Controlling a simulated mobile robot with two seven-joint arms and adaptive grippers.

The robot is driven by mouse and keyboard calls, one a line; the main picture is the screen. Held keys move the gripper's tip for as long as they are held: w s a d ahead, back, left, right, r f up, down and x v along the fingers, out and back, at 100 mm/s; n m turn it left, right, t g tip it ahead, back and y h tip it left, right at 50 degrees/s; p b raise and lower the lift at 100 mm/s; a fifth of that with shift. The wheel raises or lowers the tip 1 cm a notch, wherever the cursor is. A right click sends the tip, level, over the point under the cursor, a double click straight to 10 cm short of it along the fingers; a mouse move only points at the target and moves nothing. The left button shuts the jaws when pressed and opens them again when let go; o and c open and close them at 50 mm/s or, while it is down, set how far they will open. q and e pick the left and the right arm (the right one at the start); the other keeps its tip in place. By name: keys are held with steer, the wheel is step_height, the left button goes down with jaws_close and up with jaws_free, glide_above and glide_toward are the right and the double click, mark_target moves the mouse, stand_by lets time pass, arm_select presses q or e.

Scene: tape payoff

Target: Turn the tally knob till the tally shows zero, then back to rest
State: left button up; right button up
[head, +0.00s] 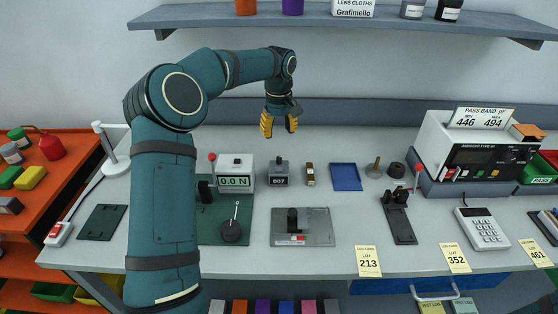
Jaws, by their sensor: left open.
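The tally (280,181) is a small grey box on the bench, left of the middle, and its dark window appears to read 007. A small dark part stands on its top, and I cannot tell for sure that it is the tally knob. My left gripper (279,124) has yellow fingers that point down and stand apart with nothing between them. In the picture it is above the tally, with a clear gap. My right gripper is not in the picture.
A force gauge (236,181) reading 0.0 N stands just left of the tally. A small brown-topped item (310,175) and a blue mat (345,177) lie to its right. A grey plate with a black block (303,228) is in front. A shelf (340,19) runs above.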

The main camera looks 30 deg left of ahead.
mark_target(279, 157)
arm_select(q)
step_height(279, 157, down, 11)
steer(key=shift+r+b, duration=0.1)
steer(key=shift+b, duration=0.8)
jaws_close()
